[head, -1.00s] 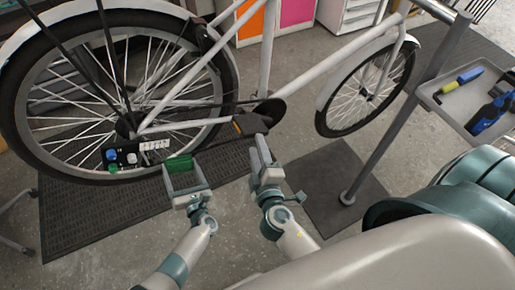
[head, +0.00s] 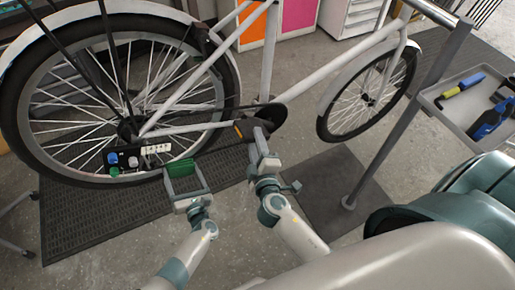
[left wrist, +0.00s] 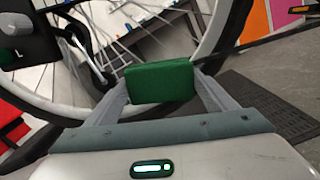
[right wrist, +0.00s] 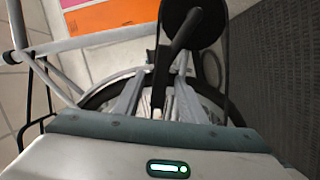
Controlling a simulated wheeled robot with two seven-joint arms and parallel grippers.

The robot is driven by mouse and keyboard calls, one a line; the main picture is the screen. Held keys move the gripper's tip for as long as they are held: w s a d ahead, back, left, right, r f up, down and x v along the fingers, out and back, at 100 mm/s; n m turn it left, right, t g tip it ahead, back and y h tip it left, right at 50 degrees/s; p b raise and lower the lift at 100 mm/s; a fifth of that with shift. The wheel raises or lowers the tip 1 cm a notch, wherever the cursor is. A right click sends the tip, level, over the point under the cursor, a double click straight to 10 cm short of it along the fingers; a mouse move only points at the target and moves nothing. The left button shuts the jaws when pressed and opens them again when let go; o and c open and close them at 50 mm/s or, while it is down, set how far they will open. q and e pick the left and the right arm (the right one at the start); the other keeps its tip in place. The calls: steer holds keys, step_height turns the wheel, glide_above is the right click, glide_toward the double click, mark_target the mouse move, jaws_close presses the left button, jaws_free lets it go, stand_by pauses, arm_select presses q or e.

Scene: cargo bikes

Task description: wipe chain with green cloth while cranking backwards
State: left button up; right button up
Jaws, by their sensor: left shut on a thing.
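My left gripper (head: 187,182) is shut on the green cloth (head: 181,168), below and right of the rear hub. The cloth spans the jaws in the left wrist view (left wrist: 160,80). The dark chain (left wrist: 258,46) runs just behind the cloth; I cannot tell whether they touch. My right gripper (head: 262,148) is at the pedal (head: 259,125), below the chainring (head: 271,112). The black crank arm (right wrist: 185,33) points towards its fingers in the right wrist view. The fingertips are close together, and their hold on the pedal is unclear.
The white bicycle (head: 215,70) stands above dark mats (head: 100,215). A stand post (head: 400,120) and tool tray (head: 470,95) are at right.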

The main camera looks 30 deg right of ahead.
steer(key=shift+x, duration=2.1)
steer(key=shift+c, duration=0.7)
jaws_close()
steer(key=shift+o, duration=0.7)
jaws_free()
